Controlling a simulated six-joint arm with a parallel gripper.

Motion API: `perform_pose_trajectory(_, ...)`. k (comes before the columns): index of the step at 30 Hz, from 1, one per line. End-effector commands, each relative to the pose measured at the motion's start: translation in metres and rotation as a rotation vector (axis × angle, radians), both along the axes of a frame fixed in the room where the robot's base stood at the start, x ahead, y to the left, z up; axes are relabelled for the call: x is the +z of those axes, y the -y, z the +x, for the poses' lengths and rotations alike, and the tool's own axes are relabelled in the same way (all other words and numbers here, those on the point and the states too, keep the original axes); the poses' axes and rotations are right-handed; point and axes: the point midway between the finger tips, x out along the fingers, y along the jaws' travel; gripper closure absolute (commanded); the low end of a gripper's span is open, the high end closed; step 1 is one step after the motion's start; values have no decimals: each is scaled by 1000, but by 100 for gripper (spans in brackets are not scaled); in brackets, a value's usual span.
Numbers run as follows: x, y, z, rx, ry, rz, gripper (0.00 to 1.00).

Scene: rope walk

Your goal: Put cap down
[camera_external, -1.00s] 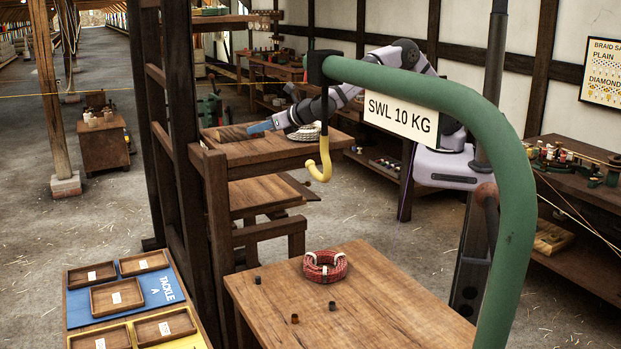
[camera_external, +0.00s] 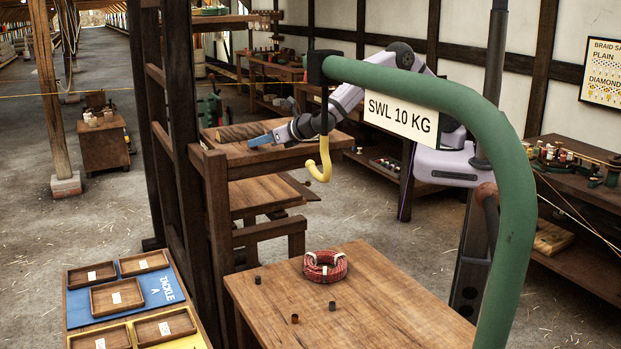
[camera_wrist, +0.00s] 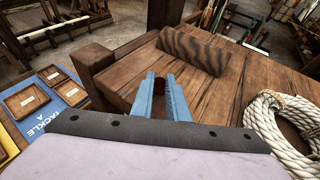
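My gripper (camera_external: 262,141) is low over the wooden bench behind the dark post frame in the external view. In the wrist view its two blue fingers (camera_wrist: 161,82) point at the bench's near-left part, with a small dark red thing, seemingly the cap (camera_wrist: 158,84), between their tips. The fingers hide most of it, and I cannot tell whether it touches the bench (camera_wrist: 217,92). Three small caps stand on the front table: a dark one (camera_external: 258,280), a brown one (camera_external: 295,318) and another dark one (camera_external: 333,306).
On the bench lie a grooved wooden block (camera_wrist: 193,50) beyond the fingers and a white rope coil (camera_wrist: 285,122) to the right. A yellow hook (camera_external: 320,165) hangs in front. A red rope coil (camera_external: 325,267) is on the front table. Labelled trays (camera_external: 117,296) lie at left.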

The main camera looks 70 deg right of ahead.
Motion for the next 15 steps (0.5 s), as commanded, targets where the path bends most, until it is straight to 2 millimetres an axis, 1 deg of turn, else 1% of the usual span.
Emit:
perform_pose_trajectory(1,0,0,0,0,0,0,76)
perform_pose_trajectory(2,0,0,0,0,0,0,69)
perform_pose_trajectory(3,0,0,0,0,0,0,67)
perform_pose_trajectory(11,0,0,0,0,0,0,67)
perform_pose_trajectory(15,4,0,0,0,0,0,67)
